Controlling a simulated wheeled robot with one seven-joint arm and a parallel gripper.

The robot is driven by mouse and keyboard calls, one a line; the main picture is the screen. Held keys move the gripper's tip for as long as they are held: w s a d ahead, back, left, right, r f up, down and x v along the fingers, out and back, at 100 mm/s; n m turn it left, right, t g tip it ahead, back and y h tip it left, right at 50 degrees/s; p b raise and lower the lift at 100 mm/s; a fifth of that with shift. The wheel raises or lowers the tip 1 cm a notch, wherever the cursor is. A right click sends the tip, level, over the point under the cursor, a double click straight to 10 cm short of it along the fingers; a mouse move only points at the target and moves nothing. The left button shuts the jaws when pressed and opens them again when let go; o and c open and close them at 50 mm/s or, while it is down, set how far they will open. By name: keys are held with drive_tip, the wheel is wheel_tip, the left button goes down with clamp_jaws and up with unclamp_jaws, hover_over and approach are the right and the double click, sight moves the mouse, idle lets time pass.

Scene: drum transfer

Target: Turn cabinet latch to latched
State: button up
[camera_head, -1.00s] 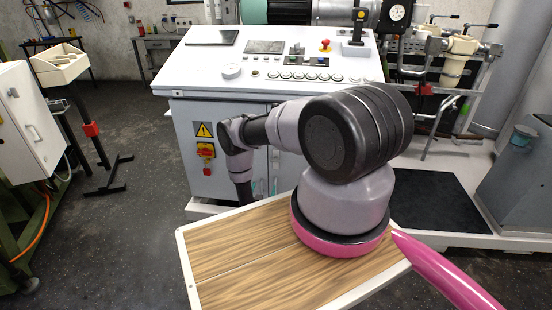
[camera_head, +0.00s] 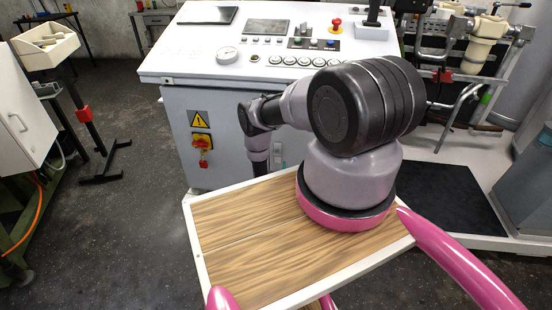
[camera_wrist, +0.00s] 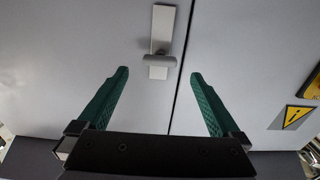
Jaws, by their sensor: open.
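The cabinet latch (camera_wrist: 160,60) is a grey handle lying crosswise on a light upright plate (camera_wrist: 162,20), left of the dark seam between the cabinet doors. My gripper (camera_wrist: 158,82) is open, with one green finger to the lower left of the handle and the other to its lower right. The fingers do not appear to touch the handle, and nothing is between them. In the head view the cabinet (camera_head: 180,120) is the grey base of the control console. My arm hides the latch there, and the gripper cannot be made out.
The console top (camera_head: 185,62) overhangs the cabinet front and carries buttons and a gauge (camera_head: 227,54). A red and yellow switch (camera_head: 202,142) sits below a warning sign (camera_head: 199,119). A white cabinet (camera_head: 22,122) stands left. The floor between is mostly clear, beside a black stand (camera_head: 105,160).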

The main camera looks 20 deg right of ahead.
sight(276, 156)
drive_tip(key=x, duration=0.5)
drive_tip(key=shift+w+d, duration=0.1)
drive_tip(key=c, duration=1.4)
